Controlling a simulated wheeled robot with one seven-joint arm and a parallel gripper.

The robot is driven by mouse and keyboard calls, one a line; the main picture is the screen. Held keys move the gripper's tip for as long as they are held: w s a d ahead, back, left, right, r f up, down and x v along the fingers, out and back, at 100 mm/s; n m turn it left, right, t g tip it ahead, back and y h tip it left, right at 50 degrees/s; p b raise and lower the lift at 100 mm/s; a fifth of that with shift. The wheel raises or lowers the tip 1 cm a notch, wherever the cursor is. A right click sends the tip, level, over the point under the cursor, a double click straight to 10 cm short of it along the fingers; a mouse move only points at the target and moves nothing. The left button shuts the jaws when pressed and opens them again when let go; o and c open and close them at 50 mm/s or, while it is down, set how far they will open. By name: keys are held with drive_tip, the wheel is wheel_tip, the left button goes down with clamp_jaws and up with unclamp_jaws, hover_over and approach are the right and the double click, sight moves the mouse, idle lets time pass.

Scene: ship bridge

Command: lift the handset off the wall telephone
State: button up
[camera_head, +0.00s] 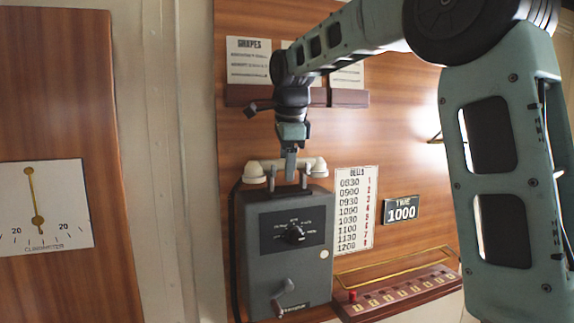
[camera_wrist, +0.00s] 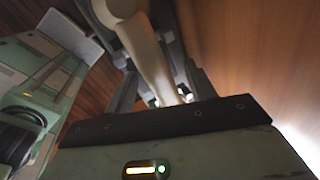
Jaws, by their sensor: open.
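The wall telephone (camera_head: 268,231) is a grey box with a round selector dial and a crank on its front. Its cream handset (camera_head: 318,166) lies across the cradle on top, with a rounded cup at each end. My gripper (camera_head: 291,172) points down at the middle of the handset, from above. In the wrist view the handset (camera_wrist: 151,62) runs between the two fingers, which are open around it. Whether a finger touches it I cannot tell. The gripper hides part of the handset's middle in the head view.
A bells timetable (camera_head: 355,211) and a time plate (camera_head: 400,209) are on the panel to the right. Below them is a sloped label shelf with a brass rail (camera_head: 395,262). Notice holders (camera_head: 248,95) are above the telephone. A clinometer (camera_head: 45,205) is at left.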

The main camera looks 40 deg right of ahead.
drive_tip(key=shift+c, duration=0.3)
clamp_jaws()
